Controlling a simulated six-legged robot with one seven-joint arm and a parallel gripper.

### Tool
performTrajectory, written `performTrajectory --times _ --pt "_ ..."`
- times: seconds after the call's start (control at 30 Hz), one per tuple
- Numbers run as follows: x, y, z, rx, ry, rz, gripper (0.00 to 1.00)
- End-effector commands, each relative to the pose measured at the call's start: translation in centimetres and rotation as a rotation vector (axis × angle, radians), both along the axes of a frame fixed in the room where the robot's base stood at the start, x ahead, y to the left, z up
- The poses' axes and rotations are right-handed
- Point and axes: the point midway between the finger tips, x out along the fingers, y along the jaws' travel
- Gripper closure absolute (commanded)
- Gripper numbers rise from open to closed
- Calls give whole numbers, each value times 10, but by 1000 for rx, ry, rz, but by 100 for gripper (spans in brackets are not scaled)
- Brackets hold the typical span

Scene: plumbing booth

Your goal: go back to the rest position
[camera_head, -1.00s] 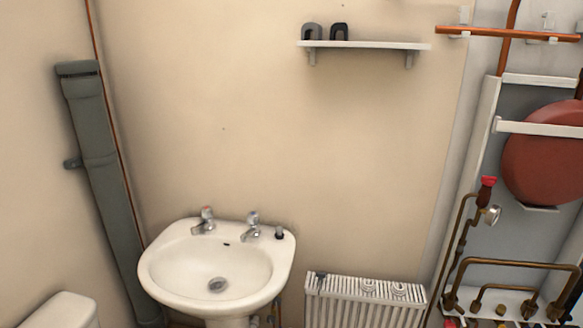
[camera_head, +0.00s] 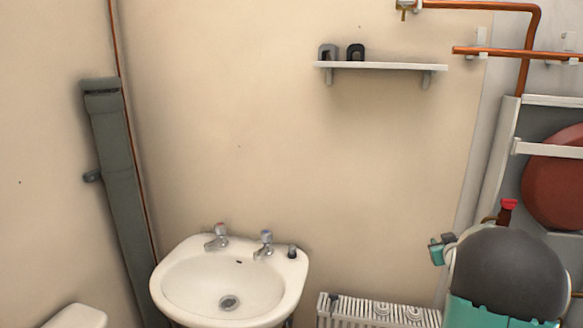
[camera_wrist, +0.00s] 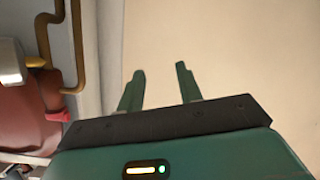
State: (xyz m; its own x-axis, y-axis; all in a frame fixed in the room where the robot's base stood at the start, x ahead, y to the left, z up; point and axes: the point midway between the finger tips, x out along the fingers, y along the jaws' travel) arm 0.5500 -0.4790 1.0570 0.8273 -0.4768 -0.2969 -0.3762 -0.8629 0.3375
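My gripper (camera_wrist: 160,90) shows in the wrist view with its two green fingers apart and nothing between them. Beyond the fingers is plain beige wall. In the head view my arm, with a dark round joint and teal parts, stands at the lower right in front of the pipework and the radiator's right end. The fingers cannot be made out clearly in the head view.
A white basin (camera_head: 225,280) with two taps stands below centre. A shelf (camera_head: 380,66) holds two small dark clips. A radiator (camera_head: 375,312) is at the bottom. Copper pipes (camera_head: 500,52) and a red round vessel (camera_head: 555,185) are at right. The middle wall is bare.

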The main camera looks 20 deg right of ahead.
Motion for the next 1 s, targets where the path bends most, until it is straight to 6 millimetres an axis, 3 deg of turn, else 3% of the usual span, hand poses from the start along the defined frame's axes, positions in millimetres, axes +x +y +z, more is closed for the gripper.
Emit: performTrajectory --times 0.03,0.2,0.47,0.67,0.8,1.0 --pt "3 24 19 12 7 -7 65" --pt "-2 100 56 79 67 -36 65" --pt "-43 224 86 208 191 -24 65" --pt "-98 319 89 310 317 33 65" --pt "-148 381 82 374 423 96 65" --pt "-223 451 64 444 581 202 65"
